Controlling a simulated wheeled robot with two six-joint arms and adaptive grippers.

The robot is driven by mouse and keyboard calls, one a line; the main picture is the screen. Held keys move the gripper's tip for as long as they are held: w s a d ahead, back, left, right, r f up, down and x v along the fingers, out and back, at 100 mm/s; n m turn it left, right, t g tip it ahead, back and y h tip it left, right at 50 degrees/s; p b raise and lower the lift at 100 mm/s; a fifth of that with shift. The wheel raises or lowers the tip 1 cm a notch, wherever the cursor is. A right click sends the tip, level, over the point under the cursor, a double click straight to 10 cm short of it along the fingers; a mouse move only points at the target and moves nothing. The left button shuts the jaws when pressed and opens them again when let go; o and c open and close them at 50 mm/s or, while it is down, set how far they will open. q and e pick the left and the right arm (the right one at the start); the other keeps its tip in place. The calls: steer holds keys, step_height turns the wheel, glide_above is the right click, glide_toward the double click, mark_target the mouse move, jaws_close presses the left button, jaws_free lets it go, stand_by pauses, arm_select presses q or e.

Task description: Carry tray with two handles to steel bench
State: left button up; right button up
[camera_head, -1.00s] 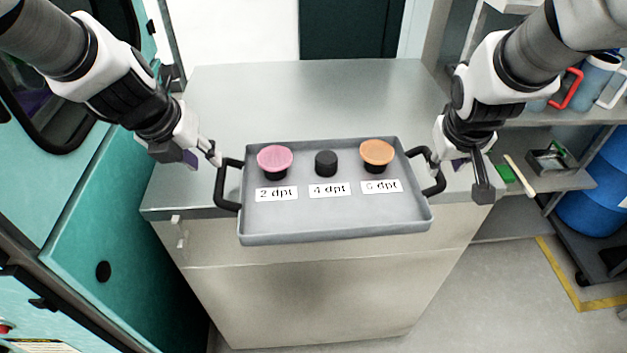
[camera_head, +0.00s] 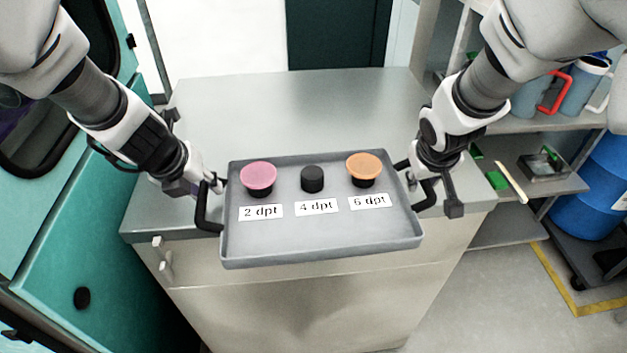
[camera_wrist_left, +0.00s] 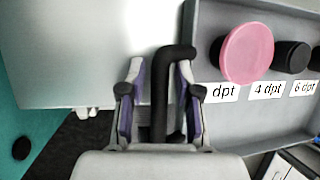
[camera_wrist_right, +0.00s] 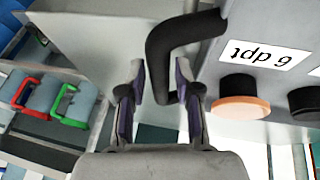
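The grey tray (camera_head: 318,242) has black handles on its left (camera_head: 207,212) and right (camera_head: 431,192) sides. It holds pink (camera_head: 258,175), black (camera_head: 312,178) and orange (camera_head: 363,167) capped items behind labels 2, 4 and 6 dpt. Its front part overlaps the front edge of a grey metal-topped bench (camera_head: 295,105); I cannot tell how it is supported. My left gripper (camera_wrist_left: 160,85) is open, its fingers on either side of the left handle with gaps. My right gripper (camera_wrist_right: 160,85) is open around the right handle. In the head view, the arms partly hide both grips.
Teal cabinet (camera_head: 75,240) stands close on the left. At right, shelves (camera_head: 535,190) hold blue containers with red and white handles, beside a blue drum (camera_head: 600,200). The bench top behind the tray is clear.

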arm_select(q)
steer(key=shift+d+f, duration=0.1)
steer(key=shift+f, duration=0.1)
steer(key=shift+c, duration=0.4)
arm_select(e)
steer(key=shift+f, duration=0.2)
steer(key=shift+c, duration=0.4)
arm_select(q)
jaws_close()
arm_select(e)
jaws_close()
